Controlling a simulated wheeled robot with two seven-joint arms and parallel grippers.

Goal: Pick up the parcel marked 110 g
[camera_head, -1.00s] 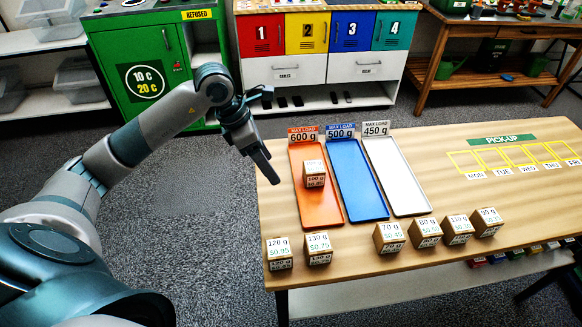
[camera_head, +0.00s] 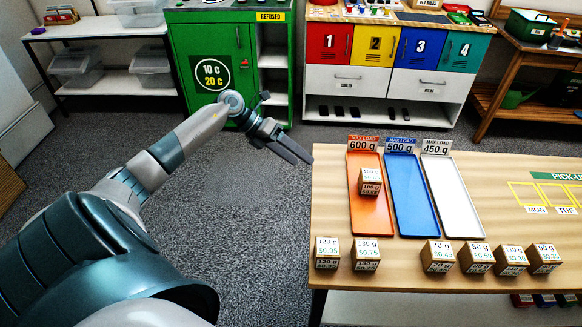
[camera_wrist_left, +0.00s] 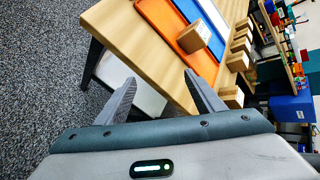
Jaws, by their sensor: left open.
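The parcel marked 110 g (camera_head: 510,261), a small brown box with a white label, stands in the front row on the wooden table (camera_head: 335,215). It is between the 80 g parcel (camera_head: 475,259) and the 90 g parcel (camera_head: 544,258). My left gripper (camera_head: 303,155) is open and empty, just beyond the table's far left corner, well apart from the 110 g parcel. In the left wrist view, the open left fingers (camera_wrist_left: 161,86) point toward the table edge; which box there is the 110 g one cannot be told. My right gripper is not in view.
Orange (camera_head: 370,215), blue (camera_head: 412,200) and white (camera_head: 453,200) trays lie on the table. A parcel (camera_head: 370,182) sits on the orange tray. The 120 g (camera_head: 327,254), 130 g (camera_head: 366,254) and 70 g (camera_head: 436,257) parcels share the front row. Floor left of the table is clear.

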